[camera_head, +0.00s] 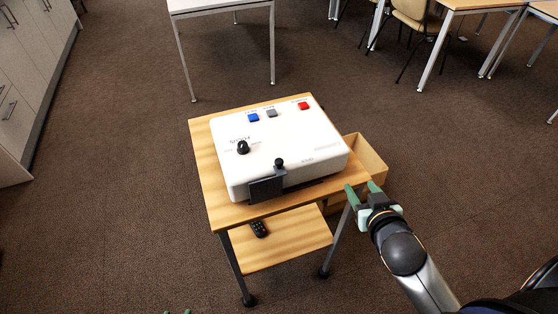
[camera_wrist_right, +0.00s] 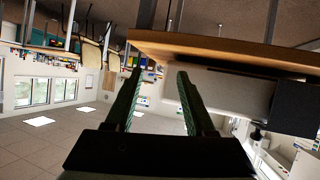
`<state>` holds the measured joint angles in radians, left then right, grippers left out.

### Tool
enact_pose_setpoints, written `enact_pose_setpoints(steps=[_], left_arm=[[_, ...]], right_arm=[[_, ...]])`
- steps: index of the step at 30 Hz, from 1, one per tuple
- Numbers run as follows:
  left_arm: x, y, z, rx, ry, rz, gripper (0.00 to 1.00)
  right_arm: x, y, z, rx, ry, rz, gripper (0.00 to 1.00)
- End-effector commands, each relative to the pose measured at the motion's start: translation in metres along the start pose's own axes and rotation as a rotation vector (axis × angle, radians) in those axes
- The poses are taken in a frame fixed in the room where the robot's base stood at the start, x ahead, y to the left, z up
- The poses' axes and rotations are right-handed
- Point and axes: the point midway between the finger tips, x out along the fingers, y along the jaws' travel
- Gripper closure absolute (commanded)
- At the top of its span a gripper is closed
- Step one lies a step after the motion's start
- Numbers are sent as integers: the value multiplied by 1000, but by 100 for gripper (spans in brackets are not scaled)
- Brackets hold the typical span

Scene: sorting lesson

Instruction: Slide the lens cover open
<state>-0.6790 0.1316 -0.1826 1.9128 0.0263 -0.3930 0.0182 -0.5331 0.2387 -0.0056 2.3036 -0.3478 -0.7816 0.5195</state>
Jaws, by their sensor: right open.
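A white projector (camera_head: 285,145) stands on a small wooden table. Its dark rectangular lens cover (camera_head: 265,188) sits at the near edge, with a black knob (camera_head: 279,162) above it. No lens shows. In the right wrist view, which looks upside down, the cover (camera_wrist_right: 296,108) and knob (camera_wrist_right: 257,133) are at the right. My right gripper (camera_head: 361,190) is open and empty by the table's right near corner, to the right of the cover and apart from it. My left gripper (camera_head: 178,312) shows only as two separated green fingertips at the bottom edge.
The wheeled table (camera_head: 205,165) has a lower shelf with a black remote (camera_head: 259,228). The projector top has a black dial (camera_head: 243,147) and blue, grey and red buttons. The floor in front is clear.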

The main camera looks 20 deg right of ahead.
Motion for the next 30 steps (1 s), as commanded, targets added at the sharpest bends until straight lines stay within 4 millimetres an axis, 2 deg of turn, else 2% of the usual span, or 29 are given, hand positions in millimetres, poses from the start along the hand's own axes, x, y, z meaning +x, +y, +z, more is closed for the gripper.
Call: enact_pose_setpoints(steps=[1, 3, 6, 9, 12, 16, 21, 26, 30], left_arm=[[0, 0, 0, 0, -1, 1, 50], [0, 1, 0, -1, -1, 1, 50], [0, 1, 0, -1, -1, 1, 50], [0, 1, 0, -1, -1, 2, 50], [0, 1, 0, -1, -1, 2, 50], [0, 1, 0, -1, -1, 2, 50], [0, 1, 0, -1, -1, 2, 50], [0, 1, 0, -1, -1, 2, 50], [-1, 2, -1, -1, 0, 2, 50]], right_arm=[[6, 5, -19, 7, 101, -8, 45], [10, 7, -44, 20, 235, -44, 45], [10, 2, -73, 20, 403, -136, 45], [4, -10, -94, 3, 533, -270, 45], [-5, -26, -103, -29, 613, -436, 45], [-19, -48, -96, -84, 633, -672, 45], [-34, -64, -70, -143, 557, -915, 45], [-40, -68, -55, -168, 492, -1020, 45], [-39, -76, -54, -170, 481, -1040, 45]])
